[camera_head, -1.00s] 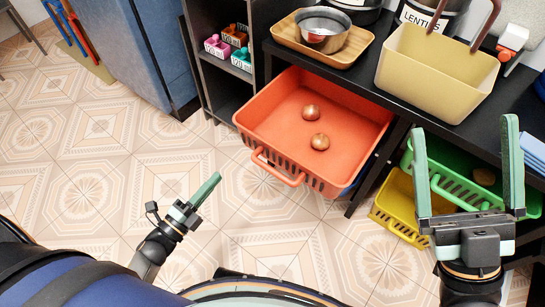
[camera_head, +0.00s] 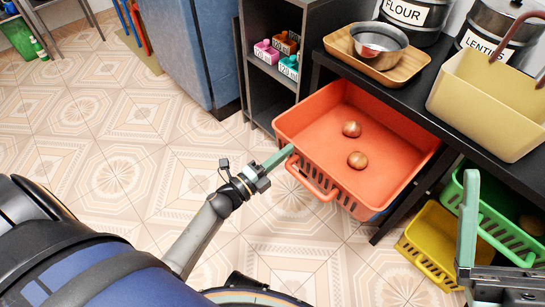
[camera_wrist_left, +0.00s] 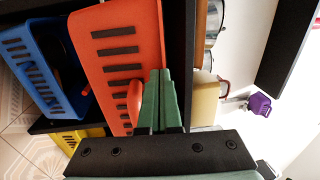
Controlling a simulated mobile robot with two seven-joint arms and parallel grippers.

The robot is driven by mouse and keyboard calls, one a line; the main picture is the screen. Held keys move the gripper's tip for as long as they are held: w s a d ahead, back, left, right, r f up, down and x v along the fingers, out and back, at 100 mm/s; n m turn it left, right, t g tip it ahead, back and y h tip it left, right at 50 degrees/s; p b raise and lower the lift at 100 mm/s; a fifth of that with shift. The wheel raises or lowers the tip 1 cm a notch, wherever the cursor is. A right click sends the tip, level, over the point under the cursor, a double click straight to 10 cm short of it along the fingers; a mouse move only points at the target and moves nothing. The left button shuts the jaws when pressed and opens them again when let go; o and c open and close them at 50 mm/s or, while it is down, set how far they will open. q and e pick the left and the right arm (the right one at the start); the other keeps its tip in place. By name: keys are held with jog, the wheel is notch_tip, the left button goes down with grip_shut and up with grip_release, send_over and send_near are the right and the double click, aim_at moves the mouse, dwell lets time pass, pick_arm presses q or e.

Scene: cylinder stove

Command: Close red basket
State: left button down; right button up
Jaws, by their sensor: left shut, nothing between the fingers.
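The red basket (camera_head: 385,190) is pulled out from under the black counter, with two onions (camera_head: 357,160) inside. Its handle (camera_head: 312,182) is on the front side. My left gripper (camera_head: 286,154) is shut and empty, with its fingertips close to the basket's front left corner by the handle. In the left wrist view the shut green fingers (camera_wrist_left: 161,95) are in front of the slotted basket wall (camera_wrist_left: 118,48), beside the handle (camera_wrist_left: 134,100). I cannot tell whether they touch it. My right gripper shows only partly at the lower right, with one green finger (camera_head: 468,215) upright.
The black counter (camera_head: 470,135) holds a wooden tray (camera_head: 372,68) with a metal bowl, canisters and a yellow bin (camera_head: 490,105). A green basket (camera_head: 490,222) and a yellow basket (camera_head: 432,240) are at the lower right.

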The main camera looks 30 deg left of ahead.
pick_arm(q)
jog(key=shift+w+d, duration=0.1)
jog(key=shift+w, duration=0.15)
pick_arm(e)
jog(key=shift+f, duration=0.1)
